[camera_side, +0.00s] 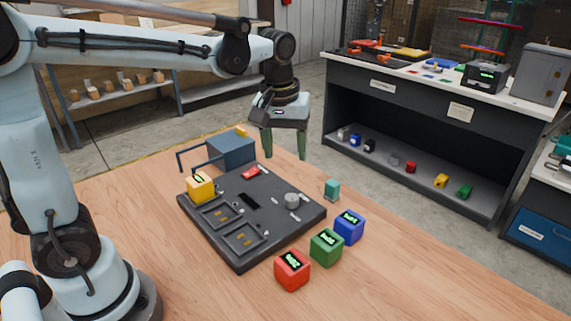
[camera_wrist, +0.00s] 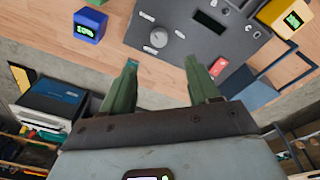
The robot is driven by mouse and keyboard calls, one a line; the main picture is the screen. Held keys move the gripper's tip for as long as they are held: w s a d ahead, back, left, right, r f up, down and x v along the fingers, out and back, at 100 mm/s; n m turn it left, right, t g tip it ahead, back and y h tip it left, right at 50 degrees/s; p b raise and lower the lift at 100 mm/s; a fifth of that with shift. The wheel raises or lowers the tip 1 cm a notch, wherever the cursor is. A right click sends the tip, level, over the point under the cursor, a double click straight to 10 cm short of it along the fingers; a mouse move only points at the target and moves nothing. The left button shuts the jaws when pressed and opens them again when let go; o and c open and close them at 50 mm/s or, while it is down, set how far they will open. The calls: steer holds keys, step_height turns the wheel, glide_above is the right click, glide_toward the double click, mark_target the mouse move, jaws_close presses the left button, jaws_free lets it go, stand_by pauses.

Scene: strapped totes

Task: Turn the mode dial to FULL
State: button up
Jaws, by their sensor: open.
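The mode dial (camera_side: 292,199) is a small round grey knob on the dark panel (camera_side: 230,252). White label marks sit around it, too small to read. In the wrist view the dial (camera_wrist: 158,38) shows beyond my fingertips, with a pale pointer mark at its lower edge. My gripper (camera_side: 284,153) points down with its two green fingers apart and empty. In the side view it is behind the panel's far edge, apart from the dial. In the wrist view the gripper's fingers (camera_wrist: 161,64) are spread, with nothing between them.
A teal block (camera_side: 332,188) stands close right of the panel. Blue (camera_side: 349,226), green (camera_side: 326,246) and red (camera_side: 292,269) cubes line the front right.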

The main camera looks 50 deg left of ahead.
mark_target(292, 197)
steer(key=f, duration=0.4)
steer(key=w+f+n+g, duration=0.1)
steer(key=f, duration=0.4)
steer(key=w+f+n, duration=0.1)
steer(key=f, duration=0.3)
steer(key=shift+w+a+f+g, duration=0.2)
steer(key=shift+w+g, duration=0.05)
steer(key=shift+g, duration=0.15)
steer(key=shift+c, duration=0.2)
steer(key=c, duration=1)
